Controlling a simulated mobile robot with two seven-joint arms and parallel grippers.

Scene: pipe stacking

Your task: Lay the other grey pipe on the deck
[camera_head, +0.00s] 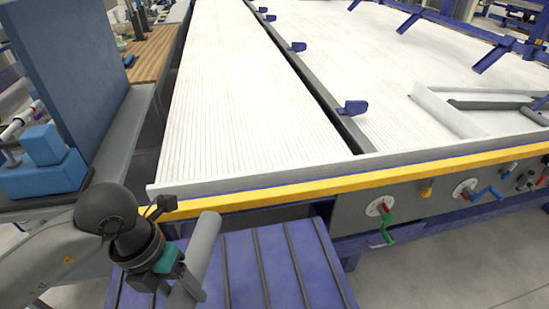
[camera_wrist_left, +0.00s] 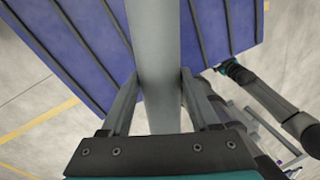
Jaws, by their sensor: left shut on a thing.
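My left gripper (camera_head: 184,285) is at the bottom left of the head view, shut on a grey pipe (camera_head: 205,246). The pipe is tilted in the head view, and its lower end is cut off by the frame. In the left wrist view the pipe (camera_wrist_left: 155,45) runs between the two fingers of the left gripper (camera_wrist_left: 160,80). Behind it is the blue ribbed deck (camera_head: 265,262), which also shows in the wrist view (camera_wrist_left: 80,40). I cannot tell whether the pipe touches the deck.
A long white ribbed table (camera_head: 240,90) with a yellow front edge (camera_head: 300,195) lies beyond the deck. Green and blue handles (camera_head: 386,222) stick out at its front. Dark bars (camera_head: 490,104) lie at the right. A blue panel (camera_head: 70,70) stands at the left. The visible deck is clear.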

